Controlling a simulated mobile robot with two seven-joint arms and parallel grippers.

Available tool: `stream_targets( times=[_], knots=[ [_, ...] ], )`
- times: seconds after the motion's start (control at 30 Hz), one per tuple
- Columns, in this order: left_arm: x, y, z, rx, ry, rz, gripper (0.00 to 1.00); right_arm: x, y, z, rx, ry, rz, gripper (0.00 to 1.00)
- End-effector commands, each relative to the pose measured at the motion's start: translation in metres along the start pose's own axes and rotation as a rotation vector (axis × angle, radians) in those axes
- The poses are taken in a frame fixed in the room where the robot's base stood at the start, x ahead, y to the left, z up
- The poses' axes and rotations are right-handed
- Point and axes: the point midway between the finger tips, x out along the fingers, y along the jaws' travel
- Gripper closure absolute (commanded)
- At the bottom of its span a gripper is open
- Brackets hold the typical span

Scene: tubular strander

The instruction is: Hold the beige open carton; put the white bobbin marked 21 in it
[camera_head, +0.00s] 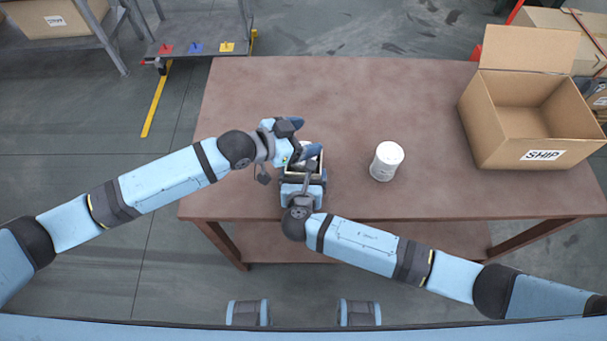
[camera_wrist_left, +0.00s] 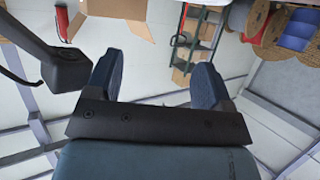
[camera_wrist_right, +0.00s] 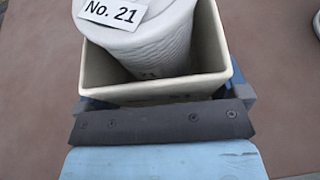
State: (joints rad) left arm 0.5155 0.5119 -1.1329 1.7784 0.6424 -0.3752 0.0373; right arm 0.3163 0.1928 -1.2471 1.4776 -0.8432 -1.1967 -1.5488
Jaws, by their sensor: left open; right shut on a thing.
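The beige open carton (camera_head: 291,174) is near the table's front edge, partly hidden by my arms. It also shows in the right wrist view (camera_wrist_right: 165,90), where my right gripper (camera_wrist_right: 165,105) is shut on it. The white bobbin marked 21 (camera_wrist_right: 145,40) is inside the carton, its top with the "No. 21" label showing at the upper edge of the view. Its base is hidden by the carton walls. My left gripper (camera_head: 306,137) is just beyond the carton; in the left wrist view (camera_wrist_left: 160,80) its fingers are apart with nothing between them.
Another white cylinder (camera_head: 386,161) stands on the brown table (camera_head: 330,90) to the right of the carton. A large open box marked SHIP (camera_head: 490,135) is at the table's right end. The table's far left and middle are clear.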

Motion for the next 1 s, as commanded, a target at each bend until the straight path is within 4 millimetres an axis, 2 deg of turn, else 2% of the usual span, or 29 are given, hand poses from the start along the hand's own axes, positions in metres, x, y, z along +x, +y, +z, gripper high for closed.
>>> stream_targets(
  times=[0.03,0.17,0.2,0.23,0.4,0.6,0.77,0.97,1.0],
  knots=[
    [-0.001,0.01,0.001,-0.007,0.0,0.016,0.07,0.003,0.0,0.003,0.0,-0.003,-0.001,0.3],
    [-0.016,0.009,0.003,-0.007,-0.002,0.015,0.07,0.004,-0.001,0.003,0.001,-0.003,-0.003,0.3],
    [-0.024,0.009,0.003,-0.007,-0.003,0.014,0.06,0.004,-0.001,0.004,0.001,-0.003,-0.004,0.3],
    [-0.03,0.009,0.004,-0.007,-0.004,0.014,0.0,0.004,-0.002,0.004,0.001,-0.003,-0.004,0.3],
    [-0.068,0.006,0.004,-0.004,-0.005,0.01,0.0,0.004,-0.002,0.003,0.002,-0.003,-0.006,0.3],
    [-0.104,0.003,0.002,-0.002,-0.003,0.004,0.0,0.002,-0.001,0.002,0.002,-0.002,-0.003,0.3],
    [-0.118,0.002,0.001,-0.001,-0.001,0.001,0.0,0.001,-0.001,0.002,0.001,-0.002,-0.002,0.3],
    [-0.12,0.001,0.0,0.0,0.0,0.001,0.0,0.001,0.0,0.001,0.001,-0.001,-0.001,0.3],
    [-0.12,0.001,0.0,0.0,0.0,0.0,0.0,0.001,0.0,0.001,0.001,-0.001,-0.001,0.04]
  ],
)
